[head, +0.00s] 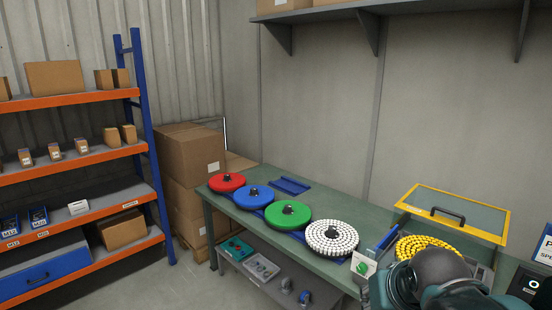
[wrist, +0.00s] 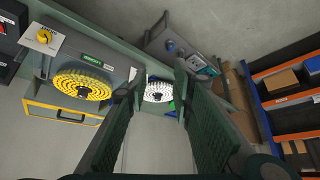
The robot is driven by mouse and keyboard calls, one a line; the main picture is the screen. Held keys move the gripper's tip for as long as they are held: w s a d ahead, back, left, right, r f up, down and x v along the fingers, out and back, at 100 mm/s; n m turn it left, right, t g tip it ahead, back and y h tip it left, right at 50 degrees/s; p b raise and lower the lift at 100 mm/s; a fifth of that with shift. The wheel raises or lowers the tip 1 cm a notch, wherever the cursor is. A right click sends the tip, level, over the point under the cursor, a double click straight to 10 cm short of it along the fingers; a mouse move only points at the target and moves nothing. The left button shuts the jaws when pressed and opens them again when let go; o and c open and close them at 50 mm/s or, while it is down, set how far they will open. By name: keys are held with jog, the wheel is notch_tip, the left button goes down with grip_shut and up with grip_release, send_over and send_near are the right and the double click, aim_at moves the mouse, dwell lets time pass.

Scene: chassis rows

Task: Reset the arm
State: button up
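My arm shows at the lower right of the head view, in front of the bench's right end and partly covering the yellow disc (head: 425,247). My gripper is not clearly visible there. In the wrist view my gripper (wrist: 161,92) has its two dark green fingers apart, with nothing held between them. The white disc (wrist: 158,97) shows beyond the gap, at a distance. The yellow disc (wrist: 82,84) is left of the fingers in that view.
The green bench (head: 335,187) carries red (head: 227,183), blue (head: 254,198), green (head: 288,215) and white (head: 331,238) discs in a row. A yellow-framed lid (head: 455,213) stands raised at the right. An orange-and-blue rack (head: 70,99) is left. A wall shelf (head: 330,11) hangs above.

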jog(key=s+a+f, duration=0.1)
jog(key=s+f, duration=0.2)
jog(key=s, duration=0.2)
jog(key=shift+a+f+n+b, duration=0.2)
jog(key=shift+a+n+b, duration=0.05)
jog(key=shift+n+b, duration=0.15)
jog(key=shift+o, duration=0.4)
dwell(2.0)
